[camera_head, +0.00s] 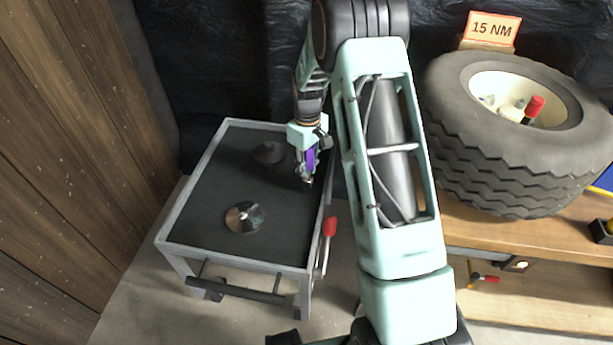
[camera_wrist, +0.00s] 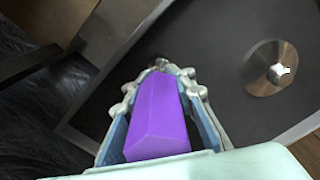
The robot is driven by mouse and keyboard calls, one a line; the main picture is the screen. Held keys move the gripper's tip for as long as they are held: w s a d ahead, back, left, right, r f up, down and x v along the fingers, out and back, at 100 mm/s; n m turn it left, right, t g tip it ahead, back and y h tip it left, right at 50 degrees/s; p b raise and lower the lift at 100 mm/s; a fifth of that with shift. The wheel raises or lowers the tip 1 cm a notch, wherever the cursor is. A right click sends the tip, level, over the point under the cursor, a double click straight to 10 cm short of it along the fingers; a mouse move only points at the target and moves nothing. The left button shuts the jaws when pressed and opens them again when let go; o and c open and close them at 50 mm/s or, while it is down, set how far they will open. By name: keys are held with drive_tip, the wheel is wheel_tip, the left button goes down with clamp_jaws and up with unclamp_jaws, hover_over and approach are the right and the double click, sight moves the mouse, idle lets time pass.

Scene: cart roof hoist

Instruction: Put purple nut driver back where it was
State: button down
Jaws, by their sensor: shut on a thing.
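A purple nut driver (camera_wrist: 158,118) is between the fingers of my gripper (camera_wrist: 158,75), with its purple handle filling the space between them in the wrist view. In the head view the purple handle (camera_head: 310,158) shows at my gripper (camera_head: 307,177), over the right part of the cart top (camera_head: 190,205). My gripper is shut on the nut driver. The driver's far end is hidden in the wrist view. I cannot tell whether it touches the cart top.
A shiny metal cone-shaped disc (camera_head: 243,217) sits on the cart top near its front. A dark round piece (camera_head: 268,152) lies farther back. A red-handled tool (camera_head: 329,228) hangs at the cart's right side.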

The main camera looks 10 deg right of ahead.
sight(309, 155)
drive_tip(key=shift+w+a+f+b, duration=0.1)
drive_tip(key=shift+w+f+b, duration=0.1)
drive_tip(key=shift+f, duration=0.7)
drive_tip(key=shift+w+f+b, duration=0.1)
drive_tip(key=shift+f+b, duration=0.05)
drive_tip(key=shift+f, duration=0.75)
drive_tip(key=shift+f, duration=0.15)
drive_tip(key=shift+f, duration=0.15)
drive_tip(key=c, duration=1.6)
unclamp_jaws()
wheel_tip(309, 155, up, 13)
drive_tip(key=shift+f+p, duration=0.2)
drive_tip(key=shift+p, duration=1.05)
